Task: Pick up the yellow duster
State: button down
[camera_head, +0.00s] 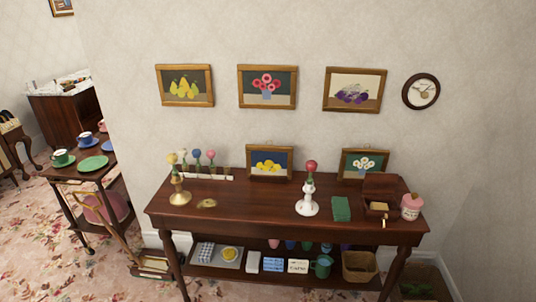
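I cannot make out for certain which thing is the yellow duster. A small yellow round thing (230,253) lies on a pale tray (219,262) on the lower shelf of the dark wood console table (259,210). A yellow tip (172,158) also shows on top of the brass candlestick (180,196) at the table's left end. My gripper is not in this view.
The tabletop also bears a white candlestick (308,203), a wooden box (379,205) and a pink jar (411,207). The lower shelf holds small boxes, a green mug (322,267) and a basket (359,266). A trolley with crockery (93,164) stands left. The tabletop's middle is clear.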

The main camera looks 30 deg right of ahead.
aim_at(374, 205)
jog(key=u, duration=1.5)
jog(key=k, duration=0.1)
jog(key=z, duration=3.35)
jog(key=i, duration=0.6)
jog(key=z, duration=0.05)
jog(key=k, duration=0.55)
